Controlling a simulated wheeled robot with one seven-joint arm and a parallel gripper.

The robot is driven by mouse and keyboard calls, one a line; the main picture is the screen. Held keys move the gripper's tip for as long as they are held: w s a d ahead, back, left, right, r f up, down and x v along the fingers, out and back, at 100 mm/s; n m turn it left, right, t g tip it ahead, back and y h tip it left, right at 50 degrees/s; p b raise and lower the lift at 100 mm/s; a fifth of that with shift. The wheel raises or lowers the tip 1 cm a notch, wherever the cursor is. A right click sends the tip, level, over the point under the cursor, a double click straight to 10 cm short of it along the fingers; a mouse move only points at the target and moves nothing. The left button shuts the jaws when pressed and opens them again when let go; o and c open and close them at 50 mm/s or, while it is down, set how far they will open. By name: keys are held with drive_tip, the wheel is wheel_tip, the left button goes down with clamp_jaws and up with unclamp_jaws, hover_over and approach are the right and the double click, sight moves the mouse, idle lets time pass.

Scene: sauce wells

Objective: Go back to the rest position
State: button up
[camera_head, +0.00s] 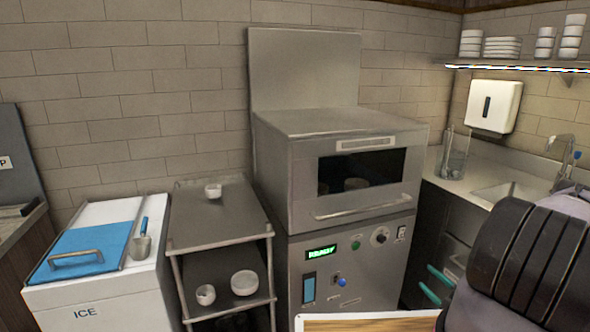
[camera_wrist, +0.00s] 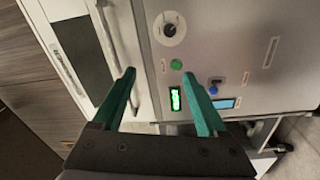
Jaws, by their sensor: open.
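My gripper (camera_head: 427,278) shows at the lower right of the head view, beside the right side of the steel machine's base. Its two green fingers are spread apart with nothing between them. In the wrist view my gripper (camera_wrist: 159,75) points towards the machine's control panel, with its knob, green button, lit green display and blue button. The fingers stand in front of the panel; whether they touch anything there I cannot tell. My dark arm covers the lower right corner of the head view.
The steel machine (camera_head: 342,214) has its windowed door down, with dishes dimly visible inside. A steel rack (camera_head: 225,228) to its left holds several small white dishes. An ice chest (camera_head: 100,292) stands further left. A sink (camera_head: 505,192) is at right. A wooden board (camera_head: 370,324) shows at bottom.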

drive_tip(key=w+a+r+n+g+y, duration=0.2)
drive_tip(key=a+r+n+g+y, duration=0.15)
drive_tip(key=r+n, duration=0.45)
drive_tip(key=w+a+r+n+g+y, duration=0.2)
drive_tip(key=w+r+n+g+y, duration=0.15)
drive_tip(key=r+n, duration=0.4)
drive_tip(key=s+a+r+n+g, duration=0.2)
drive_tip(key=a+r+n+g, duration=0.25)
drive_tip(key=r, duration=0.35)
drive_tip(key=s+a+r+n+g, duration=0.2)
drive_tip(key=a+r+n+g, duration=0.15)
drive_tip(key=r+n, duration=0.4)
drive_tip(key=s+a+r+n+t+h, duration=0.2)
drive_tip(key=s+r+n+h, duration=0.3)
drive_tip(key=s+r+n, duration=0.4)
drive_tip(key=s+a+r+n+t+h, duration=0.2)
drive_tip(key=s+r+n+h, duration=0.4)
drive_tip(key=s+r+n, duration=0.4)
wheel_tip(320, 180, up, 6)
drive_tip(key=shift+a+r+n+t+h, duration=0.35)
drive_tip(key=shift+a+n, duration=0.25)
drive_tip(key=shift+n, duration=0.25)
